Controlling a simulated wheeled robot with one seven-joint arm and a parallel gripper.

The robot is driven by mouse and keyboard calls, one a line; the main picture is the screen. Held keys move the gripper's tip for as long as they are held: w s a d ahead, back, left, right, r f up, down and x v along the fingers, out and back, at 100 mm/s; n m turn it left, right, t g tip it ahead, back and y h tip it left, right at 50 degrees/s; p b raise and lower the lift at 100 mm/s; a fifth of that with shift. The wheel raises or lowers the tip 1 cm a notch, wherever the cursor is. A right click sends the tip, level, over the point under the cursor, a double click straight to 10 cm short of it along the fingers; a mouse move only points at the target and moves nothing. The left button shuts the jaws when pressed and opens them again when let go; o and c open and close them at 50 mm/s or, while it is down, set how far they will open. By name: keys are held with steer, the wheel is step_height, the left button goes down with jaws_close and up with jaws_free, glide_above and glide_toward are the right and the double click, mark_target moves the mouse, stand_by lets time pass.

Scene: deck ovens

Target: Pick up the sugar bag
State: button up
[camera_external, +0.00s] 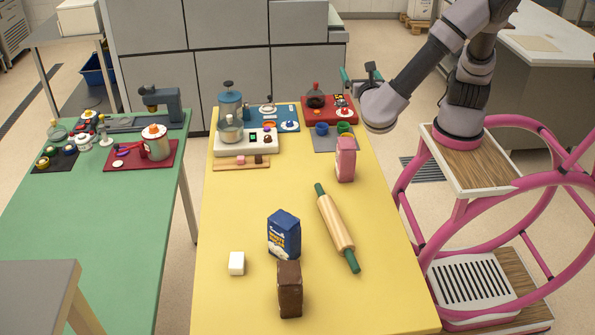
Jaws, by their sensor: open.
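Three upright packages stand on the yellow table (225,205). One is a pink bag (345,160) at the right, one a blue package (284,235) with a white and yellow label near the middle, and one a dark brown bag (289,289) in front of it. The print is too small to read, so I cannot tell for sure which is the sugar bag. My gripper (358,72) is open and empty. It is above the table's far right corner, beyond the pink bag and apart from all three packages.
A rolling pin (336,228) with green handles lies between the pink bag and the blue package. A white block (236,263) sits at front left. Trays with pots and small items, including a red tray (345,101) by my gripper, fill the far end. The table's left middle is clear.

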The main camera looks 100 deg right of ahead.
glide_toward(345, 138)
steer(key=d, duration=0.4)
steer(key=shift+d+f, duration=0.15)
steer(key=shift+f, duration=0.25)
steer(key=shift+d+r, duration=0.15)
steer(key=shift+d, duration=1.35)
steer(key=shift+d+r, duration=0.15)
steer(key=shift+d, duration=1.35)
jaws_close()
